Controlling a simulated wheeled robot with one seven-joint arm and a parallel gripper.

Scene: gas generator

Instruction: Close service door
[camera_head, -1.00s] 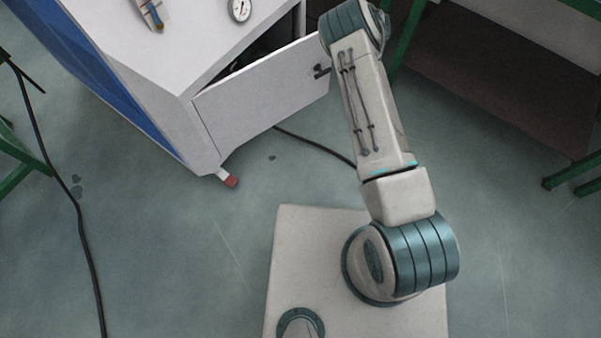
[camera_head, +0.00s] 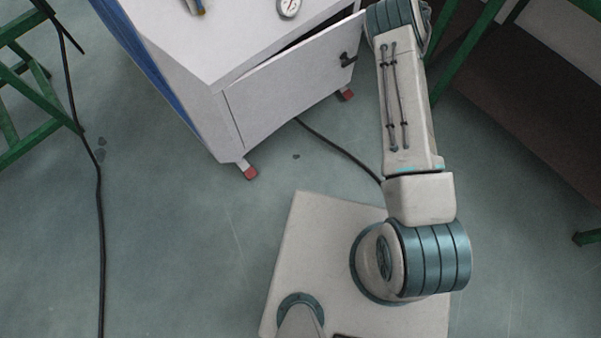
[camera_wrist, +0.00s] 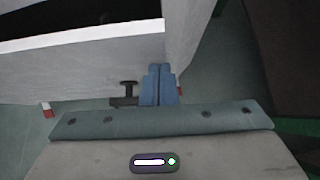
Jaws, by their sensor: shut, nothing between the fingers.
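The service door (camera_head: 290,87) is a white panel on the front of the white and blue generator cabinet (camera_head: 185,60). It stands slightly ajar, with a dark gap along its top edge. Its black handle (camera_head: 347,59) is near the door's right edge. In the wrist view, the door (camera_wrist: 75,70) fills the left, with the dark opening above it and the handle (camera_wrist: 127,92) left of my fingers. My gripper (camera_wrist: 160,72) is shut and empty, its blue fingers at the door's right edge. I cannot tell if they touch it. The head view does not show the fingers.
A gauge (camera_head: 289,8) sits on the cabinet top. A black cable (camera_head: 335,145) runs on the floor from under the cabinet. Green frames stand at the left (camera_head: 35,90) and right (camera_head: 465,45). Open floor (camera_head: 190,250) lies at the left of my base.

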